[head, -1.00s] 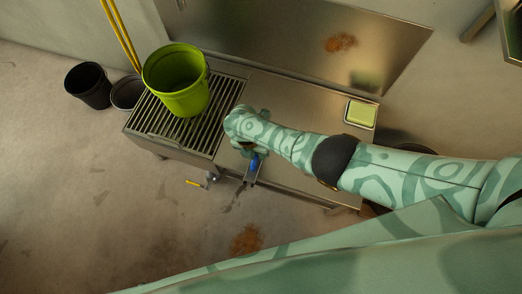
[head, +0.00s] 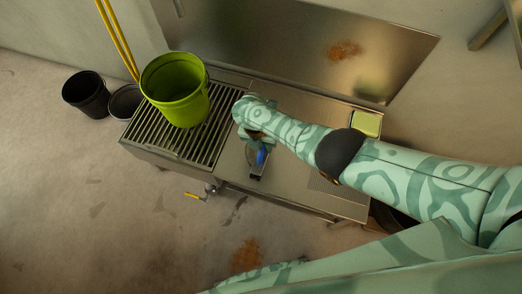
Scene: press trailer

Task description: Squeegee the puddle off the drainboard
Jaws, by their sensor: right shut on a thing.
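The metal drainboard (head: 290,183) runs to the right of a slatted grate. My right gripper (head: 258,146) is over the drainboard's left part, seen from behind and partly hidden by my own arm. It is shut on the squeegee, whose blue handle (head: 262,156) shows just below the gripper. The squeegee's dark lower end (head: 256,173) is near the front edge of the drainboard; I cannot tell whether it touches the surface. I cannot make out the puddle clearly. My left gripper is not in view.
A green bucket (head: 176,92) stands on the slatted grate (head: 200,142). A green sponge-like block in a tray (head: 367,123) sits at the back right. Dark pots (head: 84,94) stand on the floor at left. A yellow-handled valve (head: 194,196) sticks out below the front edge.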

